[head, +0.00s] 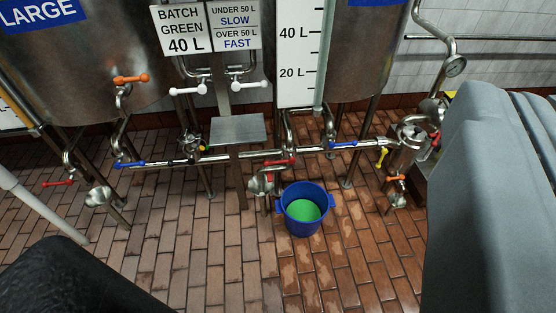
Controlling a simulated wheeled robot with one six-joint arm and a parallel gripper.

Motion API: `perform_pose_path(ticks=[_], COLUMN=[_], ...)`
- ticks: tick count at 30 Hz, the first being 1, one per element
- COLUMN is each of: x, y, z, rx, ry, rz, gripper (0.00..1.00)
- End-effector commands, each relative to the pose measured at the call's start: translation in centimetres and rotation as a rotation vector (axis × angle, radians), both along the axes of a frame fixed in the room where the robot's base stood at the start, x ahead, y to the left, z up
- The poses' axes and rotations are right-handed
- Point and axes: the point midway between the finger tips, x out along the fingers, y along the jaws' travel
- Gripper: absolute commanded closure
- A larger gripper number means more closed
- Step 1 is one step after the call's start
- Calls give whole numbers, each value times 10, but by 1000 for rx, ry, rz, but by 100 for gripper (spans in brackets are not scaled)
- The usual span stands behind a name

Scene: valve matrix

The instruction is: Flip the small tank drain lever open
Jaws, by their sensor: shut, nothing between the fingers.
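The large tank (75,75) is at upper left. A second steel tank (362,60) is at upper right beside a level gauge marked 20 L and 40 L; its blue label is cut off. A red lever (281,162) lies roughly level under the gauge, above a steel funnel-like outlet (262,184); I cannot tell for sure that it is the small tank drain lever. Another red lever (57,183) is at far left under the large tank. My gripper's fingers are not visible. A dark shape at lower left and a grey one at right fill the near view.
A blue bucket (303,222) with green inside stands on the brick floor below the middle red lever. Blue levers (343,144), an orange lever (130,79), white levers (188,91) and a yellow lever (383,157) sit on nearby pipes. The front middle floor is clear.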

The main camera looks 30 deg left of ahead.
Motion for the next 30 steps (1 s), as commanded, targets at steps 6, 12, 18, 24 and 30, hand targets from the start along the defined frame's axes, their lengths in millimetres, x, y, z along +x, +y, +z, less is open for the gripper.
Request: perform_pose_path(ticks=[6,12,18,24,30], x=[50,92,132,170,207], y=[8,17,28,40,54], z=[-15,-31,-51,-75,-103], rx=[-17,-34,-48,-60,-70], ry=[4,3,0,-1,-1], rz=[20,42,66,94,125], gripper=[100,100,100,100,100])
